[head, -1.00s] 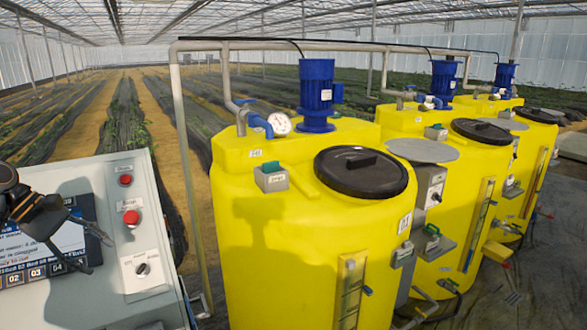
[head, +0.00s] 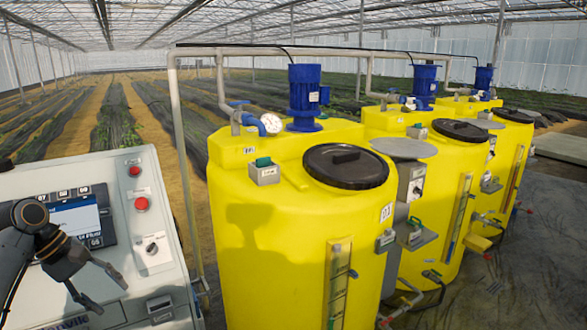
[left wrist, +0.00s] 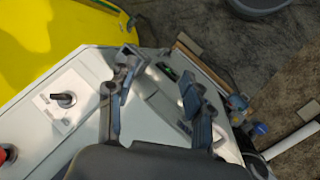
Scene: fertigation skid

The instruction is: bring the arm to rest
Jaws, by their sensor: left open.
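My left gripper (head: 107,294) is open and empty, in front of the lower part of the grey control cabinet (head: 158,200) at the left of the head view. Its fingers point down to the right. In the left wrist view the two spread fingers (left wrist: 158,75) show above the cabinet's pale surface, with nothing between them. A black selector knob (left wrist: 66,100) lies to their left there. In the head view my left forearm covers part of the display screen (head: 78,220). My right gripper is not in view.
Red buttons (head: 141,204) sit on the cabinet above the selector switch (head: 151,247). A yellow tank (head: 270,250) with a black lid (head: 346,166) stands right of the cabinet, with more tanks behind. A grey pipe (head: 180,150) rises between cabinet and tank. Dark floor lies at the right.

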